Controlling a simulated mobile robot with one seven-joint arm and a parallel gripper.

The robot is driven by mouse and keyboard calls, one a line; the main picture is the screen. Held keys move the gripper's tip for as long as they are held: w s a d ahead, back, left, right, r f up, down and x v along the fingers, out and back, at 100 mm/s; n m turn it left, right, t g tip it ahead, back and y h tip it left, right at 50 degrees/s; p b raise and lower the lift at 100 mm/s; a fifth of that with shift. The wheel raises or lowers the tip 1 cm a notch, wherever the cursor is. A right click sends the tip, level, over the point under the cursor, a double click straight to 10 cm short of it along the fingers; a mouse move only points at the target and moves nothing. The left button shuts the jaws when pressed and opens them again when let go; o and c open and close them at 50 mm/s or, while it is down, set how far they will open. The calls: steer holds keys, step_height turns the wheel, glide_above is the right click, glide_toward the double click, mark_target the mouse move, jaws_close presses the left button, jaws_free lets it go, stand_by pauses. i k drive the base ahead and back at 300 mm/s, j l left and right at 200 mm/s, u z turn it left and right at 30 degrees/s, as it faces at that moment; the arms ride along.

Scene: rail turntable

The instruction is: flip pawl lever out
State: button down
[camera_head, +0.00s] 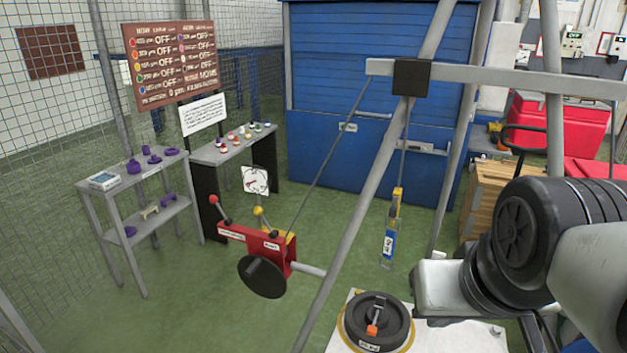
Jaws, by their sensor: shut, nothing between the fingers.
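A red winch box (258,247) hangs in the middle of the picture beside a grey slanted frame post. It carries two short levers: one with a red knob (213,200) at its left end, and one with a yellow knob (258,211) further right. Both tilt up and to the left. The small white labels on the box are too small to read surely, so I cannot tell which lever is the pawl. A black disc (262,277) covers the box's lower front. My arm comes in from the right, well apart from the winch; its gripper fingers do not show.
A rope runs from the winch up to the grey beam (480,78). A blue and yellow spring scale (391,230) hangs from it above a black weight (376,320) on a white board. Two grey shelves (132,180) stand left. Green floor is clear left of the winch.

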mark_target(257, 210)
steer(key=i+j, duration=0.2)
steer(key=j, duration=0.15)
steer(key=i+j, duration=0.45)
steer(key=j, duration=0.25)
steer(key=u, duration=0.05)
